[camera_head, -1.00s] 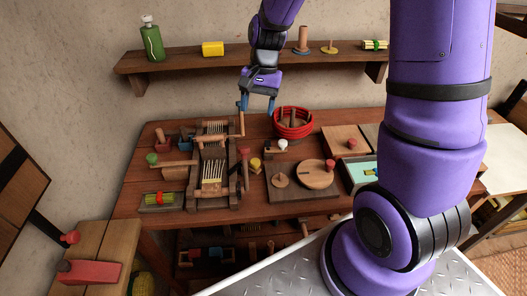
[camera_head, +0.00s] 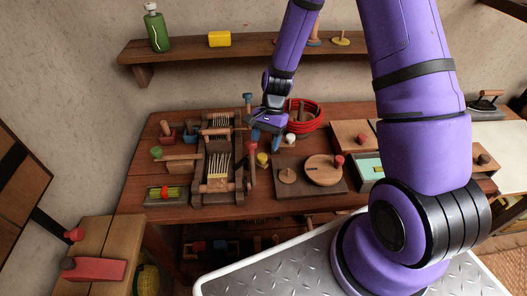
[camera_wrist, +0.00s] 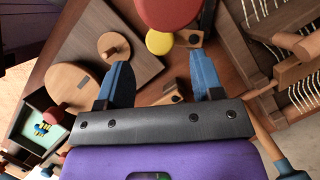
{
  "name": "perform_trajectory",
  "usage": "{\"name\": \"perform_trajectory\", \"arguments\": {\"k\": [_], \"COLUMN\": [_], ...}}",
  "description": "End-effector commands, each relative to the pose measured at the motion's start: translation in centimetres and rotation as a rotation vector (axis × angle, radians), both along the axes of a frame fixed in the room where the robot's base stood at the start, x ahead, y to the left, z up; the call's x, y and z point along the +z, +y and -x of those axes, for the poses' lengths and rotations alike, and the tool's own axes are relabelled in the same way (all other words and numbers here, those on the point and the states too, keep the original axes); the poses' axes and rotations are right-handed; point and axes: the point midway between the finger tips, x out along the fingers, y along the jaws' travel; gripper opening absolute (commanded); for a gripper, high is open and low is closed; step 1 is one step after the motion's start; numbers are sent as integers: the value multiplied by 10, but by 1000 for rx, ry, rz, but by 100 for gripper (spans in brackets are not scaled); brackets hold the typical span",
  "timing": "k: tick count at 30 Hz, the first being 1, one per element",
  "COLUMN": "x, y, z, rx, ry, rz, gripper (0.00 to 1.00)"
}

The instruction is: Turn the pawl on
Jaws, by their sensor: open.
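A wooden frame device (camera_head: 212,187) with rows of pale strings stands on the table. Its right side carries a red-knobbed part (camera_head: 252,149) and an upright peg with a blue cap (camera_head: 247,97). I cannot tell for sure which part is the pawl. My gripper (camera_head: 265,141) is open, pointing down just right of the device, close to the red knob. In the wrist view, nothing is between my gripper's blue fingers (camera_wrist: 162,82). There a large red knob (camera_wrist: 170,10) shows above the fingers, and the blue-capped peg (camera_wrist: 291,172) shows at lower right.
A yellow knob (camera_head: 262,159) and a white knob (camera_head: 290,138) sit near my gripper. A dark board with round wooden discs (camera_head: 323,170) lies to the right. A red coiled basket (camera_head: 305,116) stands behind. A wall shelf (camera_head: 190,48) runs above the table.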

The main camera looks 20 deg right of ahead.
Motion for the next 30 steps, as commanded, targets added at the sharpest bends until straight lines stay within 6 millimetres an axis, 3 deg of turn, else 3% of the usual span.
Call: {"name": "perform_trajectory", "arguments": {"k": [3,9,20,27,30], "x": [-18,-34,-38,-38,-38], "y": [6,11,12,12,12], "z": [6,10,10,10,10], "rx": [1,1,1,1,2], "ry": [3,1,-2,-2,-1], "rz": [-1,0,0,0,0], "gripper": [61,61,61,11,11]}}
